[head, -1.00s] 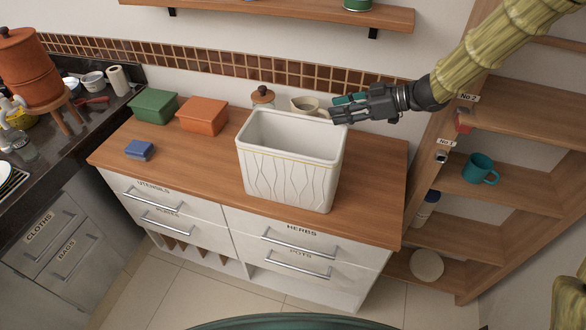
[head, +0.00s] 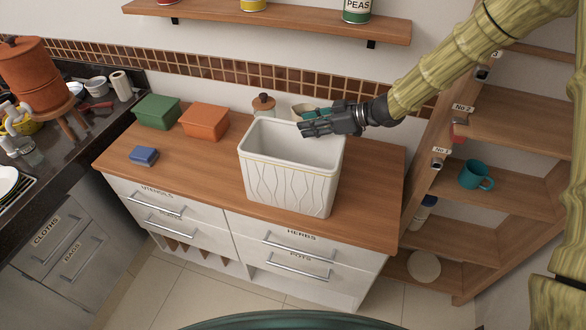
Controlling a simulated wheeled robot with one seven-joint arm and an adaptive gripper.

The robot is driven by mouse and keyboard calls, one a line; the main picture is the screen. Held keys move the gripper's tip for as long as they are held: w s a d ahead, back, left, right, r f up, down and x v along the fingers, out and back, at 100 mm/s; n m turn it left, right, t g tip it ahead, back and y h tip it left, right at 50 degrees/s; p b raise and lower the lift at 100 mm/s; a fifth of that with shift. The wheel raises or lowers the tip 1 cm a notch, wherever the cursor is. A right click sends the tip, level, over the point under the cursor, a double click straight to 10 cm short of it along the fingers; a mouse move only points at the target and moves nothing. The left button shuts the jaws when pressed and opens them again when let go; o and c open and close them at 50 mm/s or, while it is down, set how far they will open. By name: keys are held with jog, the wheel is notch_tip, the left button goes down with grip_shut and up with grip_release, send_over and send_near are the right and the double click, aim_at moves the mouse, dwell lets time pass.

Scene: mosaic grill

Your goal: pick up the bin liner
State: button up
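A white, tapered, open-topped container with wavy relief lines and a thin yellow line under its rim, apparently the bin liner (head: 288,185), stands upright on the wooden counter in the head view. It looks empty, though its floor is hidden. My gripper (head: 303,129) reaches in from the right, fingers pointing left, over the container's back right rim. Whether it touches the rim I cannot tell. A small teal patch shows behind the fingers; whether it is part of the gripper is unclear. The finger gap is not clear from this angle.
On the counter (head: 365,205) are a green box (head: 157,112), an orange box (head: 204,122), a blue block (head: 144,156) and a lidded jar (head: 264,104). A beige cup (head: 298,110) stands behind the container, partly hidden. Shelves with a teal mug (head: 474,174) stand right.

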jog(key=shift+w+a+f, duration=0.15)
jog(key=shift+a+f, duration=0.05)
jog(key=shift+a, duration=0.2)
grip_shut()
jog(key=shift+r, duration=0.1)
